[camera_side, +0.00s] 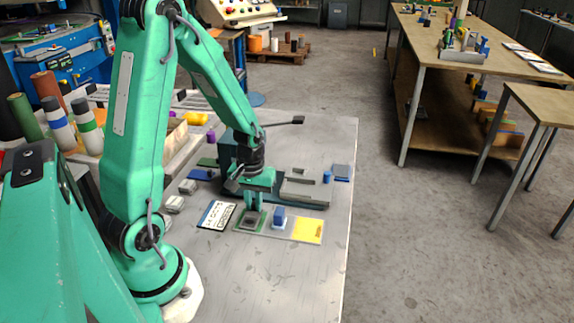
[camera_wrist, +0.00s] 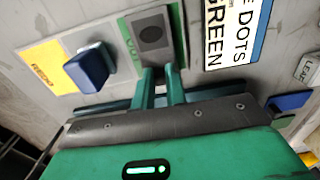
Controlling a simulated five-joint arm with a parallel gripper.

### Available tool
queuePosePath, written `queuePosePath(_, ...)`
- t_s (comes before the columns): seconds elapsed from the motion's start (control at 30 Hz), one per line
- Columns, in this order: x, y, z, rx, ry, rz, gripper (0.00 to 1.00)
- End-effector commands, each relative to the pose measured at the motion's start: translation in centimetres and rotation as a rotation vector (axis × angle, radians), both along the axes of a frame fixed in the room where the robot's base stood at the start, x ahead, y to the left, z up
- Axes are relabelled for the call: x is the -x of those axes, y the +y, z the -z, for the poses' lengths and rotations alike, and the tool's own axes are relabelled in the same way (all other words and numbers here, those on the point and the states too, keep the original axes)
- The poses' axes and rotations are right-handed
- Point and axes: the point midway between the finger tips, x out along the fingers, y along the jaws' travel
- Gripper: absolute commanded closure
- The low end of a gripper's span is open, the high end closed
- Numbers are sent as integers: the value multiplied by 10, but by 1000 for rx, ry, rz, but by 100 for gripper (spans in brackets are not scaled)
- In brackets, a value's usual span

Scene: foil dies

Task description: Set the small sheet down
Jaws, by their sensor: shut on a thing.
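My gripper (camera_side: 254,208) is low over the green pad (camera_side: 238,225), its fingers pointing down. In the wrist view the two fingertips (camera_wrist: 160,72) are close together at the near edge of a small grey sheet (camera_wrist: 150,18) with a dark oval on it. My gripper is shut on this sheet. The sheet lies over the green pad (camera_wrist: 180,45), whose green edges show on both sides. In the side view the sheet is a dark square (camera_side: 250,219) just in front of the fingers. I cannot tell whether its underside touches the pad.
A blue block (camera_side: 279,216) stands beside the pad, with a yellow pad (camera_side: 308,231) further right. A lettered card (camera_side: 216,214) lies to the left; part of it reads "GREEN" and "DOTS". A grey-green fixture (camera_side: 304,188) stands behind. The front of the metal table (camera_side: 270,275) is clear.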

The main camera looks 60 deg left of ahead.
Motion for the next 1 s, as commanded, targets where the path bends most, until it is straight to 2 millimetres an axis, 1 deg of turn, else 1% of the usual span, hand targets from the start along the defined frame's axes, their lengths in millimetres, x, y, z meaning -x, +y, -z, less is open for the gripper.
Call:
queuePosePath(0.37, 0, 0, 3, 1, 1, 0, 100)
queuePosePath(0.4, 0, 0, 3, 0, 0, 0, 83)
queuePosePath(0.5, 0, 0, 3, 0, 0, 0, 65)
queuePosePath(0.83, 0, 0, 2, 0, 0, 0, 65)
queuePosePath(1.0, 0, 0, -3, -1, -2, 0, 65)
